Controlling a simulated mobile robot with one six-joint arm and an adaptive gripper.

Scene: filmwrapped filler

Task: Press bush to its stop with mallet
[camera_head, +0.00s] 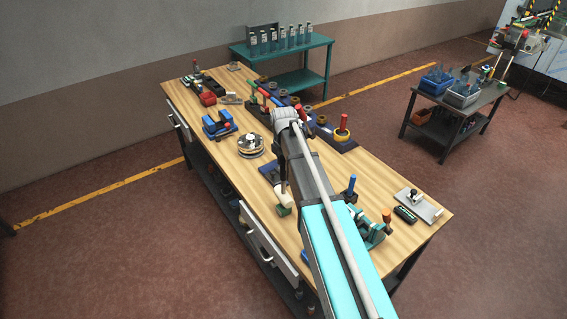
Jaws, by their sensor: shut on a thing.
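My arm reaches from the bottom edge up to the middle of the bench, and its far joint covers part of the bench. My gripper cannot be made out; the arm hides it. A pale cylindrical piece with a green block (283,210) shows just left of the arm; I cannot tell whether it is the mallet or whether it is held. A teal fixture (372,236) stands on the bench right of the arm, partly covered by it. I cannot pick out the bush or its seat at this size.
The wooden bench (400,257) carries a round reel (250,145), a blue device (217,125), a dark rack (338,144) with a yellow ring and red-topped post, an upright blue handle (351,187), and a metal plate (418,206). A teal table (318,41) with bottles stands behind.

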